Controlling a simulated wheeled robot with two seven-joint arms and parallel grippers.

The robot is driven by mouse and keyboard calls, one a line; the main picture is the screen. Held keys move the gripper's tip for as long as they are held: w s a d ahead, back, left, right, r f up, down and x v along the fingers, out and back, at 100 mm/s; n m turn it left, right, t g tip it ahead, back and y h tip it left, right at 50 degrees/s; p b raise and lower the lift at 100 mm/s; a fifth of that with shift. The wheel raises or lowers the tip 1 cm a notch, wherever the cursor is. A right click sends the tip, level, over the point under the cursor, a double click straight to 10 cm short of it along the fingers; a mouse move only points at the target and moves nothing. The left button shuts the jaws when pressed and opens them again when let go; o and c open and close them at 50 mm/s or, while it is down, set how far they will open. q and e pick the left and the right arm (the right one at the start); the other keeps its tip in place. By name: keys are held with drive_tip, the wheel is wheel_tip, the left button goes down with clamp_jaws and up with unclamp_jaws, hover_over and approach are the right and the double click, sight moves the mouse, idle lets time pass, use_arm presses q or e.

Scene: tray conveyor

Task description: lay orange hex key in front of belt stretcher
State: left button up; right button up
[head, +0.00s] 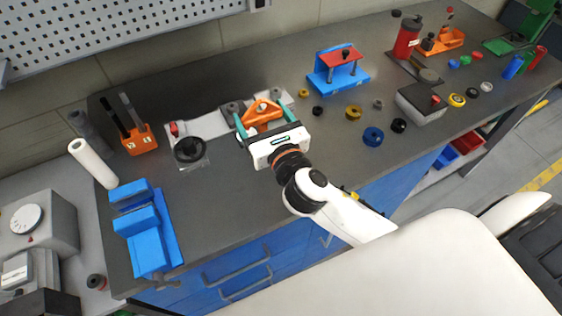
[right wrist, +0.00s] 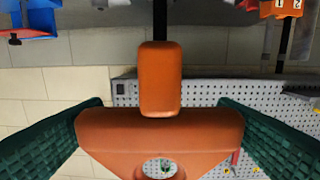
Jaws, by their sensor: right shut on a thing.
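The orange hex key (head: 263,113) has a broad handle with a hole in it. My right gripper (head: 265,118), with green fingers, is shut on this handle. In the right wrist view the handle (right wrist: 160,128) sits between both fingers, and a black shaft runs away from it. A long pale grey plate with a black handwheel (head: 190,149) and dark round parts looks like the belt stretcher. The gripper and key overlap its right end in the head view; whether they touch it I cannot tell. My left gripper is not in view.
An orange block (head: 139,141) with two dark upright tools and a blue vise (head: 146,228) stand at the left. A blue stand with a red plate (head: 338,59) is at the back. Several rings and knobs lie at the right. The dark bench top before the plate is clear.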

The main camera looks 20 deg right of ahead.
drive_tip(key=w+r, duration=0.2)
drive_tip(key=w, duration=0.2)
drive_tip(key=shift+y, duration=0.3)
drive_tip(key=f, duration=0.1)
drive_tip(key=a+f, duration=0.1)
drive_tip(key=f, duration=0.1)
drive_tip(key=s+f+b, duration=0.1)
drive_tip(key=f, duration=0.1)
drive_tip(key=shift+s+a, duration=0.1)
drive_tip(key=shift+a, duration=0.05)
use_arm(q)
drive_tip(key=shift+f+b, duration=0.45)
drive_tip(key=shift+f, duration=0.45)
use_arm(e)
drive_tip(key=f, duration=0.4)
drive_tip(key=shift+w+f, duration=0.15)
drive_tip(key=shift+w, duration=0.05)
